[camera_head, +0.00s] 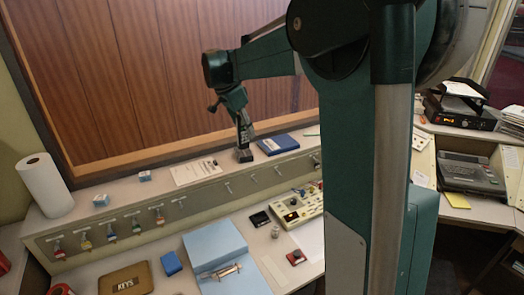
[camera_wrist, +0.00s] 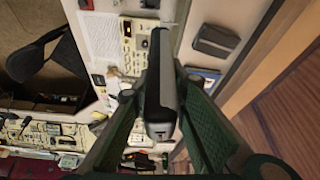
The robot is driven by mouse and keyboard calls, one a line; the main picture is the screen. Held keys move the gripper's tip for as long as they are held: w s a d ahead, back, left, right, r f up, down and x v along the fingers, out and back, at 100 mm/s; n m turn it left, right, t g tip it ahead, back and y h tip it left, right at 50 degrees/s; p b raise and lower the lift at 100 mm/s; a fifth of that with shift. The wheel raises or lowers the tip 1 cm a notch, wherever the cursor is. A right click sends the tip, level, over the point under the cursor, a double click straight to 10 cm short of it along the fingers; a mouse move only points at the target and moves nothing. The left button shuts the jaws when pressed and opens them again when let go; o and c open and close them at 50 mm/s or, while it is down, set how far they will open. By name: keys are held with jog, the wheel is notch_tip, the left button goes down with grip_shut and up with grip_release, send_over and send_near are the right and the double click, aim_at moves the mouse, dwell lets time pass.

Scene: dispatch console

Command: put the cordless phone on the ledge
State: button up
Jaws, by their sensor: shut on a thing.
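My gripper (camera_head: 243,136) is shut on the cordless phone, a dark handset with a grey end. In the wrist view the phone (camera_wrist: 161,88) lies between the two green fingers. In the head view the phone's lower end (camera_head: 244,156) shows below the fingers, over the ledge (camera_head: 138,190), between a paper sheet and a blue book. The phone looks roughly upright there. I cannot tell whether its end touches the ledge. The fingers hide part of it in the head view.
A wood-framed panel (camera_head: 150,80) rises behind. Bare ledge shows between the boxes.

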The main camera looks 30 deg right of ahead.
jog(key=w+a+n+t+p, duration=0.1)
jog(key=w+a+n+p, duration=0.35)
jog(key=a, duration=0.95)
jog(key=w+a+n+t+p, duration=0.1)
jog(key=w+a+p, duration=0.1)
jog(key=w+a, duration=0.95)
jog(key=s+a+n+y+p, duration=0.1)
jog(key=s+a+n+p, duration=0.2)
jog(key=a, duration=2)
jog(key=shift+m+t, duration=0.25)
jog(key=shift+t, duration=0.15)
jog(key=shift+s+a+f+p+x, duration=0.1)
jog(key=shift+a+x, duration=0.05)
jog(key=shift+x, duration=0.75)
jog(key=shift+s+a+f+p+x, duration=0.1)
jog(key=shift+p+x, duration=0.05)
jog(key=shift+x, duration=0.75)
jog(key=shift+s+a+p+x, duration=0.1)
jog(key=shift+s+a+x, duration=0.05)
jog(key=shift+x, duration=0.75)
jog(key=shift+f, duration=0.1)
notch_tip(320, 180, down, 6)
jog(key=shift+f, duration=0.1)
jog(key=shift+f+p, duration=0.3)
jog(key=shift+f, duration=1.5)
